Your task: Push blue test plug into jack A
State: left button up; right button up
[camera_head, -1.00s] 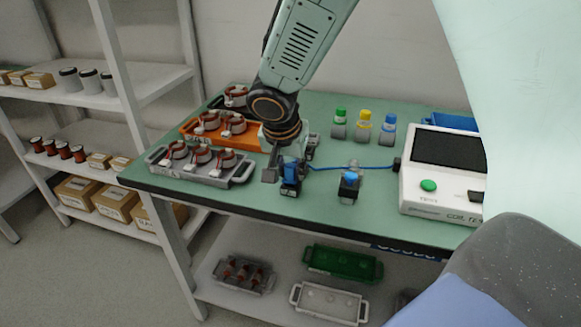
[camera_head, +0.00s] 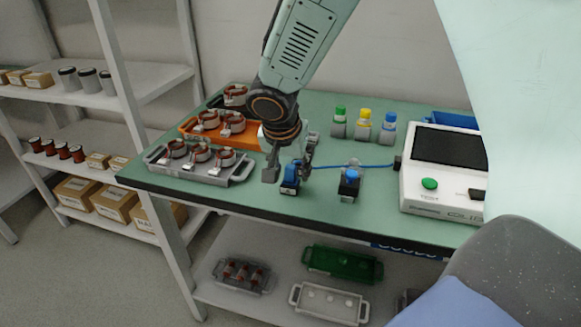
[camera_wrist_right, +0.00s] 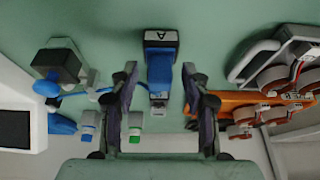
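A dark block marked A (camera_wrist_right: 162,38), jack A, stands near the table's front edge. A blue plug body (camera_wrist_right: 160,68) lines up against it in the right wrist view, with a grey piece at its other end; how deep it sits I cannot tell. The plug also shows in the head view (camera_head: 290,174). My right gripper (camera_head: 289,172) is open, its two fingers (camera_wrist_right: 159,72) apart on either side of the blue plug, with visible gaps. A blue cable (camera_head: 350,166) runs from the tester toward the gripper; its end is hidden. My left gripper is not in view.
Another dark block with a blue knob (camera_head: 349,184) stands to the right. The white tester (camera_head: 428,206) is further right. A grey tray (camera_head: 240,177) and an orange tray (camera_head: 190,130) with coils lie left. Green, yellow and blue capped items stand behind.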

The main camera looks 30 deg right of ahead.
jog(key=shift+o, duration=0.2)
jog(key=v, duration=1.2)
jog(key=shift+f, duration=0.1)
dwell(0.3)
